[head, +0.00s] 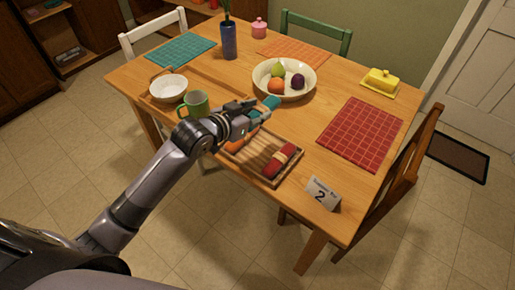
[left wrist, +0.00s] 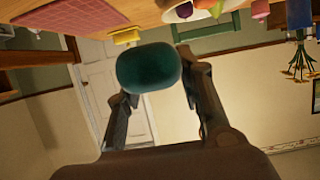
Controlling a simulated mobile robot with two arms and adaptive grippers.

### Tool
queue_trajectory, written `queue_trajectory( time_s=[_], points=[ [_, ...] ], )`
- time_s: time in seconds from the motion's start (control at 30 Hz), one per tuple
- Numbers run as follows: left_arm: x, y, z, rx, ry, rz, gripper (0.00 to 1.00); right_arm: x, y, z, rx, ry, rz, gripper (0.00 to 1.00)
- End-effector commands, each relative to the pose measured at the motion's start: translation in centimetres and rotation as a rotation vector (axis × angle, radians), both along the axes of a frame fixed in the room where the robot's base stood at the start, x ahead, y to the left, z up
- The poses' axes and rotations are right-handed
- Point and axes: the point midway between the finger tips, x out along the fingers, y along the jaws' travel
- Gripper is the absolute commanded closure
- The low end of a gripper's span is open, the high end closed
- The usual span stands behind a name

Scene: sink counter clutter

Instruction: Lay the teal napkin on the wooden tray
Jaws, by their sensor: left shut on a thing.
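The teal napkin (head: 271,103) is rolled up and sits between the fingers of my left gripper (head: 255,109), which is shut on it. In the left wrist view the roll's rounded end (left wrist: 148,67) shows between the two fingers. The gripper is above the table, near the back edge of the slatted wooden tray (head: 257,154). On that tray lie a red rolled napkin (head: 278,161) with a pale band at the right and an orange rolled napkin (head: 238,141) at the left, partly hidden by my arm. My right gripper is not in view.
A cream fruit bowl (head: 284,94) stands just behind the gripper. A green mug (head: 197,103) and a white bowl (head: 168,88) are to the left. A number card (head: 322,194) stands right of the tray. A red placemat (head: 360,134) lies at the right.

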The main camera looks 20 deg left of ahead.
Motion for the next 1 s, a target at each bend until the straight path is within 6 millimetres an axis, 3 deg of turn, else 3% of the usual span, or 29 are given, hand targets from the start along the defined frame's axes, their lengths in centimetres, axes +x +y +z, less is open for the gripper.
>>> queue_trajectory(
  time_s=[0.03, 0.2, 0.4, 0.8, 1.0],
  points=[
    [-0.1, 0.0, -1.7, -0.001, 0.007, 0.001, 0.93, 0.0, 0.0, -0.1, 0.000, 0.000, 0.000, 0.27],
    [-0.1, 0.0, -6.2, 0.000, 0.004, 0.002, 0.93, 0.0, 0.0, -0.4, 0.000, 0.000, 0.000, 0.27],
    [0.0, 0.0, -10.2, 0.001, 0.001, 0.001, 0.93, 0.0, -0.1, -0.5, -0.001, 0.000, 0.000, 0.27],
    [0.0, 0.0, -14.5, 0.001, 0.002, 0.001, 0.93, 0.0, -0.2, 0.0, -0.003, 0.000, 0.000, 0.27],
    [0.0, 0.0, -15.1, 0.000, -0.002, 0.000, 0.93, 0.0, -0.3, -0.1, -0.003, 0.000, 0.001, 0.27]
  ],
)
